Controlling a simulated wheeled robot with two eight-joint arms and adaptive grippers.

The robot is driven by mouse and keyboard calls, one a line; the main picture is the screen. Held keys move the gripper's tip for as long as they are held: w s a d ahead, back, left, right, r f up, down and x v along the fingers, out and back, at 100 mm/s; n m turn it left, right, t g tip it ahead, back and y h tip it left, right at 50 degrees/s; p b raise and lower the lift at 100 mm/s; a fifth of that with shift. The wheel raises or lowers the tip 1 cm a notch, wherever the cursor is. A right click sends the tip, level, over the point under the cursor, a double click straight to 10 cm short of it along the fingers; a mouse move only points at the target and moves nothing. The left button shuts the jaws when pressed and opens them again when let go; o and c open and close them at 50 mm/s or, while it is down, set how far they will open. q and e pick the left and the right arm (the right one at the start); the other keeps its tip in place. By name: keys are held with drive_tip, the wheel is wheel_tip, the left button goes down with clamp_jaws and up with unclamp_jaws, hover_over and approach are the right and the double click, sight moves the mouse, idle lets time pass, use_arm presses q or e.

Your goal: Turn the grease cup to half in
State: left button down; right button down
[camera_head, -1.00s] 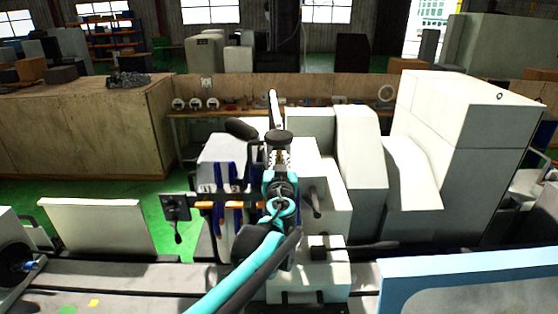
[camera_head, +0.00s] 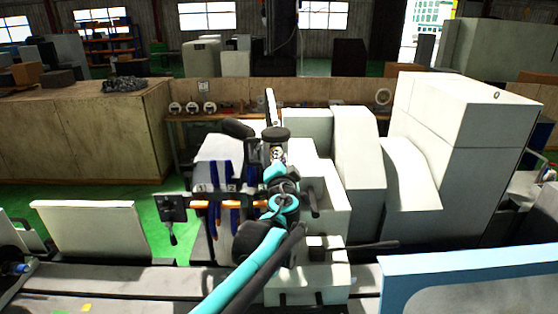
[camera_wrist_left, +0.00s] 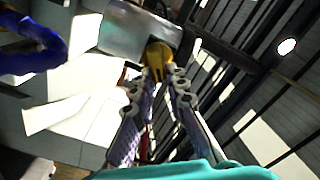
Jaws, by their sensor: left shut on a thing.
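The grease cup (camera_wrist_left: 157,55) shows in the left wrist view as a small yellow, ribbed knob at the end of a grey metal block (camera_wrist_left: 140,32). My left gripper (camera_wrist_left: 162,76) has its two fingers closed on the yellow knob, with their tips against its sides. In the head view my left arm reaches forward to the machine, and the left gripper (camera_head: 277,154) is small beneath a dark round cap. The cup cannot be made out there. How far the cup is turned in cannot be read. My right gripper is in neither view.
White machine housings (camera_head: 360,170) stand close on the right of the arm. A black lever (camera_head: 365,247) juts out low on the right. A dark control box (camera_head: 173,208) and blue parts are on the left.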

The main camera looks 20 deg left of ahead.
use_arm(q)
drive_tip(key=m+b, duration=0.1)
drive_tip(key=m, duration=0.7)
drive_tip(key=f+m+b, duration=0.1)
drive_tip(key=m, duration=0.7)
drive_tip(key=a+f+m+b, duration=0.1)
drive_tip(key=m+b, duration=0.1)
drive_tip(key=m, duration=0.7)
drive_tip(key=shift+s+f, duration=0.2)
drive_tip(key=shift+m, duration=0.3)
drive_tip(key=c, duration=1.5)
unclamp_jaws()
drive_tip(key=shift+c, duration=0.2)
drive_tip(key=v, duration=1.2)
drive_tip(key=shift+r, duration=0.1)
